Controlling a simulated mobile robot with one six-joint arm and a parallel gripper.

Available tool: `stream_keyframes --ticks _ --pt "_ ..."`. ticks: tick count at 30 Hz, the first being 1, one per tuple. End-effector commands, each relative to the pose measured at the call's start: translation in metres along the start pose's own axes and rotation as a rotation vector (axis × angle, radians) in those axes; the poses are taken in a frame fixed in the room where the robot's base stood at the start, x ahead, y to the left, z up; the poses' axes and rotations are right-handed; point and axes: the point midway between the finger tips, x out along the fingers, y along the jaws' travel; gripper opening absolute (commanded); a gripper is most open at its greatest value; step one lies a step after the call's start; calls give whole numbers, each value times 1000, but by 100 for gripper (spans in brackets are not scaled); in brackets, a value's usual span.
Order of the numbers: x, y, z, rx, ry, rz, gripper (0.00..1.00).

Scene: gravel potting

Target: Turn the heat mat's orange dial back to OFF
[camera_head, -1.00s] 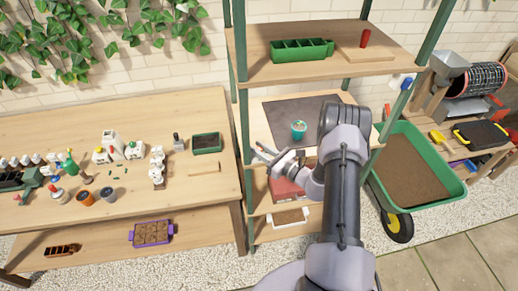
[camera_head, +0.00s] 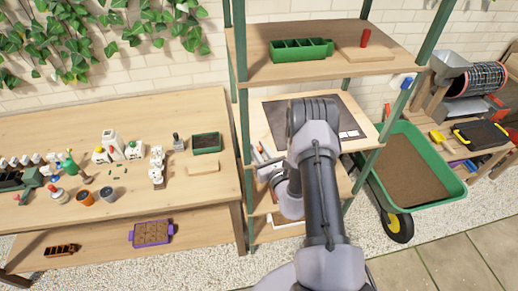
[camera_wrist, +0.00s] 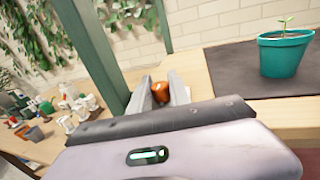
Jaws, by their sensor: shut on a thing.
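The orange dial (camera_wrist: 160,91) shows in the wrist view between the two fingers of my gripper (camera_wrist: 159,95), which is shut on it. Its markings and pointer cannot be read. The dark heat mat (camera_wrist: 228,68) lies on the shelf to the right of the dial. It also shows in the head view (camera_head: 275,112), partly covered by my arm. In the head view my gripper (camera_head: 262,156) is at the left front of the mat's shelf, and the dial cannot be made out there.
A teal pot (camera_wrist: 284,54) with a seedling stands on the mat, hidden behind my arm in the head view. A green shelf post (camera_wrist: 92,52) rises close to the left of my gripper. The upper shelf (camera_head: 262,70) holds a green tray (camera_head: 300,50).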

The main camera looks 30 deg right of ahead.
Motion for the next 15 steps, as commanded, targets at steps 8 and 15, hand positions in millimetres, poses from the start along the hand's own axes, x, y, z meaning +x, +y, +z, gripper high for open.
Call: stream_keyframes --ticks 8,15 --pt "0 1 -1 1 -1 -88 0" --pt "0 0 0 1 -3 -110 0"
